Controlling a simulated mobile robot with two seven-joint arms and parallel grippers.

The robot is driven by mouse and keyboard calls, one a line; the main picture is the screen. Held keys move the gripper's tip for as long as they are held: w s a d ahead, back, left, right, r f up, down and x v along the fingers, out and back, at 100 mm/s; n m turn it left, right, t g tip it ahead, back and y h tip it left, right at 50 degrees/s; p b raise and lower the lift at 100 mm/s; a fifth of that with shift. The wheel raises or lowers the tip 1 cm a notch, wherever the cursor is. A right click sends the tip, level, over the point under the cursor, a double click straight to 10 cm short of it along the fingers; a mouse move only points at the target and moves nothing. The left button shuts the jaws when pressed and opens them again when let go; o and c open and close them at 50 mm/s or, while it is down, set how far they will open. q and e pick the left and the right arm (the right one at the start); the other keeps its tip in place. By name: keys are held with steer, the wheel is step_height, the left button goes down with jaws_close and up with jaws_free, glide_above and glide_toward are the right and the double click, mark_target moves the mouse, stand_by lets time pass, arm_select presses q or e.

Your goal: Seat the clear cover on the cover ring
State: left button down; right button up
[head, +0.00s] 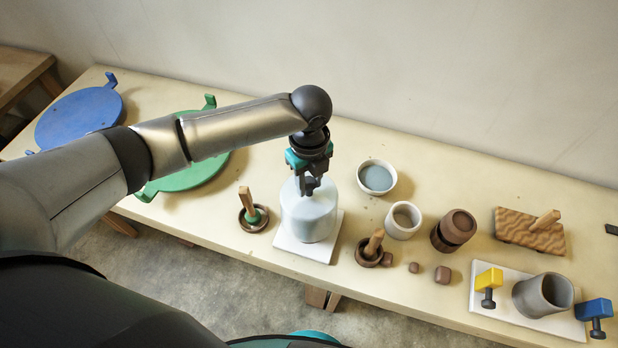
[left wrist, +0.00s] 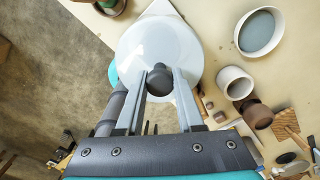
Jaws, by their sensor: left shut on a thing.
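The clear cover (head: 309,214) is a pale, cloudy, round-sided cover with a dark knob on top. It stands upright over a white square board (head: 290,246), and in the left wrist view the cover (left wrist: 140,48) fills the space beyond the fingers. My left gripper (head: 310,185) points down from above, its fingers closed on the knob (left wrist: 160,78). I cannot make out the cover ring; the cover may hide it. I cannot tell whether the cover rests on something or hangs just above the board. My right gripper is not in view.
Close right stand a white bowl (head: 377,178), a cream cup (head: 403,221) and a brown dish with a wooden handle (head: 370,250). Close left is a similar dish with a green-footed handle (head: 253,213). A green disc (head: 190,178) lies behind my left arm. The table's front edge is near.

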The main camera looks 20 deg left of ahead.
mark_target(309, 200)
arm_select(q)
steer(key=shift+s+d, duration=0.1)
steer(key=shift+d, duration=0.05)
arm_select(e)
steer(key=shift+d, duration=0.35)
arm_select(q)
steer(key=shift+r+p, duration=0.1)
steer(key=shift+p, duration=0.3)
steer(key=shift+f+b, duration=1.05)
steer(key=shift+f, duration=1)
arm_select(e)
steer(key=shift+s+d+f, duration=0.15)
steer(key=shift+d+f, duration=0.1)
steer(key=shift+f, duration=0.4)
arm_select(q)
steer(key=shift+p, duration=0.65)
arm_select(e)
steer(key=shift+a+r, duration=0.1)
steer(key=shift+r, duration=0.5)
